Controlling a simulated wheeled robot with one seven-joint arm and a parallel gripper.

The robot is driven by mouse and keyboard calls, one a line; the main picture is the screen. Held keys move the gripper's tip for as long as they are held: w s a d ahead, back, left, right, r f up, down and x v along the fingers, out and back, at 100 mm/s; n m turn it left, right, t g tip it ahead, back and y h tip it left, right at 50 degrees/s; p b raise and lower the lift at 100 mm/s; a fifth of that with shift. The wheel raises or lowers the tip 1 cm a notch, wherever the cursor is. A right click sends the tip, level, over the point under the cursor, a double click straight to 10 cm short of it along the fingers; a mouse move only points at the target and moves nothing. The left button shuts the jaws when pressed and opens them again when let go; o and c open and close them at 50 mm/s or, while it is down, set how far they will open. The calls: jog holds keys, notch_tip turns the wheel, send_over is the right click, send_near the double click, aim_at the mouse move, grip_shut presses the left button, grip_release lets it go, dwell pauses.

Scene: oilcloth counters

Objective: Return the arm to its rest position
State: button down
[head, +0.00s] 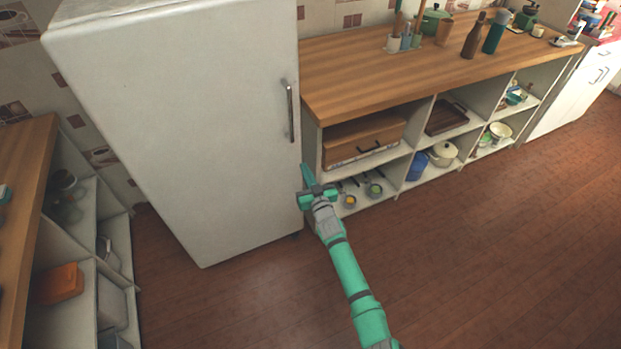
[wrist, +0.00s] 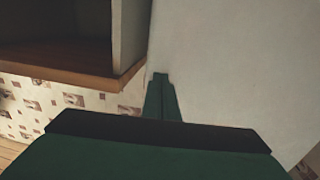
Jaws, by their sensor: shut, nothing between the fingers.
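My green arm (head: 348,275) reaches up from the bottom of the head view, extended forward over the floor. My gripper (head: 307,175) is at its end, in front of the right edge of the white fridge (head: 190,130) and the left end of the counter shelves. In the wrist view the gripper (wrist: 161,95) shows its two green fingers shut together with nothing between them. The pale surface beside the fingertips (wrist: 235,65) fills the right of that view. I cannot tell whether the fingertips touch anything.
The fridge door is shut, with a metal handle (head: 290,112). The wooden counter (head: 370,72) stands right of it, with shelves holding a wooden box (head: 362,140), pans and a pot (head: 442,153). Another shelf unit (head: 85,225) stands at left. The brown floor (head: 480,260) is clear at right.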

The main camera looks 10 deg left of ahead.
jog(key=v, duration=0.3)
jog(key=shift+d, duration=0.5)
